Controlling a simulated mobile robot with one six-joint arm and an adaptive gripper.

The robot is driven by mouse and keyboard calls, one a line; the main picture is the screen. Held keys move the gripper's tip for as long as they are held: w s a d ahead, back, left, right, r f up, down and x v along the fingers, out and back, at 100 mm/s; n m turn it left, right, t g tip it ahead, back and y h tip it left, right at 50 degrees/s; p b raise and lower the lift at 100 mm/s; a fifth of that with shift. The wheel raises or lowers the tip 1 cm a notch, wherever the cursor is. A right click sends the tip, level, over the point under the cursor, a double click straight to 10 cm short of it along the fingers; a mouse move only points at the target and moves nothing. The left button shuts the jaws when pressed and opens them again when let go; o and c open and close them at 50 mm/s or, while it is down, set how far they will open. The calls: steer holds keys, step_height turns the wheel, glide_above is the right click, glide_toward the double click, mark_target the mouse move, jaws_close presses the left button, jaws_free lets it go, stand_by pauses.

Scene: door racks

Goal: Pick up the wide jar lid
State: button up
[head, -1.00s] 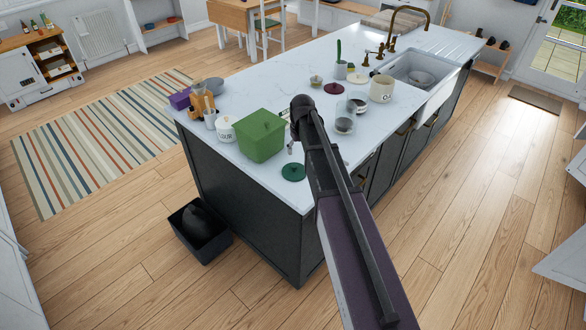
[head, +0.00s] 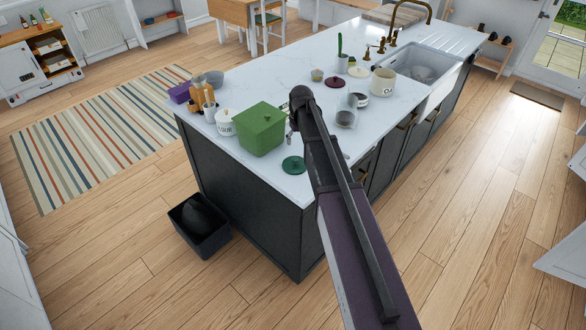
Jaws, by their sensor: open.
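Several lids lie on the white island top, and I cannot tell for sure which is the wide jar lid. A dark green round lid (head: 293,165) with a knob lies flat near the front edge. A dark red lid (head: 333,78) and a small cream lid (head: 358,72) lie farther back. My gripper (head: 291,136) is at the end of my arm, over the counter just beyond the green lid and to the right of a green box. It looks apart from the green lid and holds nothing visible. My arm hides most of it.
The green lidded box (head: 260,130) and a white flour jar (head: 226,122) stand left of my gripper. The sink (head: 420,62) is behind. A black bin (head: 199,225) stands on the floor.

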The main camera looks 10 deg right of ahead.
mark_target(295, 159)
steer(key=shift+w+a+f+b, duration=0.1)
steer(key=shift+w+f+b, duration=0.1)
steer(key=shift+f+b, duration=1.4)
steer(key=shift+w+f+b, duration=0.2)
steer(key=shift+f+b, duration=1.15)
steer(key=shift+f, duration=0.3)
steer(key=shift+f, duration=0.1)
steer(key=shift+w+a+f+b, duration=0.15)
steer(key=shift+f+b, duration=1.1)
steer(key=shift+b, duration=0.05)
steer(key=shift+w+a+f+b, duration=0.1)
steer(key=shift+f+b, duration=1.15)
steer(key=shift+b, duration=0.05)
steer(key=c, duration=1.1)
